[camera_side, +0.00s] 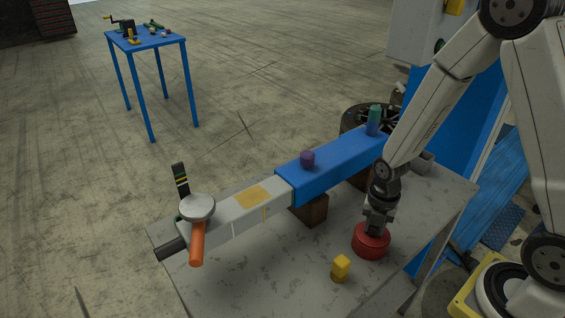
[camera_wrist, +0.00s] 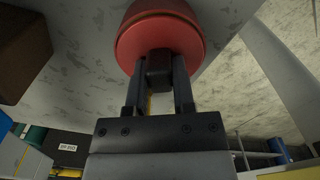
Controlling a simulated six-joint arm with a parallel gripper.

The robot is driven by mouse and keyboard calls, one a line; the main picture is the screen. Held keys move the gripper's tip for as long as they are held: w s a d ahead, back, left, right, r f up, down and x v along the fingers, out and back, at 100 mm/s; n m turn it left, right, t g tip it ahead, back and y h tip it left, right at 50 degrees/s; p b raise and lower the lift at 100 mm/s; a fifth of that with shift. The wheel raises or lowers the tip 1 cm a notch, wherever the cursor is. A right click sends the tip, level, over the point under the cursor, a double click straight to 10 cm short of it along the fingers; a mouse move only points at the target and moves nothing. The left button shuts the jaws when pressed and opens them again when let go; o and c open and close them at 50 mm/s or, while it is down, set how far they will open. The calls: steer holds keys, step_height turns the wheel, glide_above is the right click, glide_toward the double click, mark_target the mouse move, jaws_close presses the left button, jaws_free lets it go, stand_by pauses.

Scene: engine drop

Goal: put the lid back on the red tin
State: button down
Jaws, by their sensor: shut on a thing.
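The red tin (camera_side: 371,246) stands upright on the grey workbench near its front right part. My gripper (camera_side: 376,226) points down onto its top. In the wrist view my gripper (camera_wrist: 158,65) is shut on the dark knob (camera_wrist: 158,75) in the middle of the red lid (camera_wrist: 133,42). The lid lies over the tin (camera_wrist: 158,6), with a thin seam line between the two. I cannot tell whether the lid is fully seated. In the side view the fingers hide much of the lid and its knob.
A yellow block (camera_side: 341,268) stands just left of the tin. Behind is a long blue and grey beam (camera_side: 330,163) on brown wooden blocks (camera_side: 311,208), with a purple cylinder (camera_side: 307,159) and green cylinder (camera_side: 373,121) on top. The bench (camera_side: 300,275) front is mostly clear.

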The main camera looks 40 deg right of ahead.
jaws_free()
stand_by(0.5)
steer(key=shift+r, duration=0.1)
steer(key=shift+r, duration=3.4)
jaws_close()
